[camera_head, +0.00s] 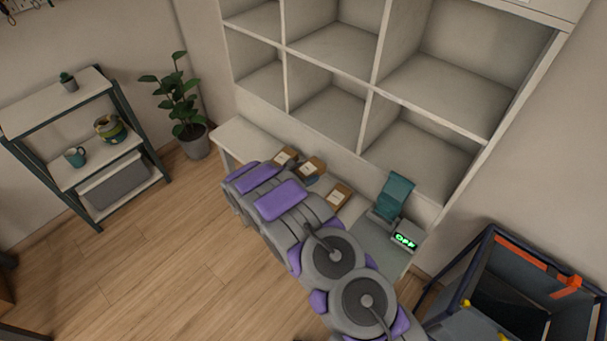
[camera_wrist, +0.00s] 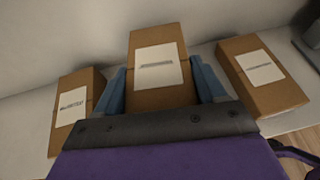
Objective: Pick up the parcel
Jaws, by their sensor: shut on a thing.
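Three brown cardboard parcels with white labels are in view. In the wrist view the middle parcel (camera_wrist: 158,62) is between the two blue fingers of my gripper (camera_wrist: 160,85), which is shut on it. The left parcel (camera_wrist: 76,108) and the right parcel (camera_wrist: 262,75) stand apart on either side, outside the fingers. In the head view the parcels show as a left one (camera_head: 285,156), a middle one (camera_head: 311,167) and a right one (camera_head: 337,196) on a pale bench.
The pale bench (camera_head: 238,134) runs below empty wall cubbies (camera_head: 333,108). A teal device (camera_head: 394,196) with a display reading "OFF" (camera_head: 404,241) stands at its right end. A dark-framed bin (camera_head: 510,262) is at right. A shelf (camera_head: 62,104) and potted plant (camera_head: 182,100) are at left.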

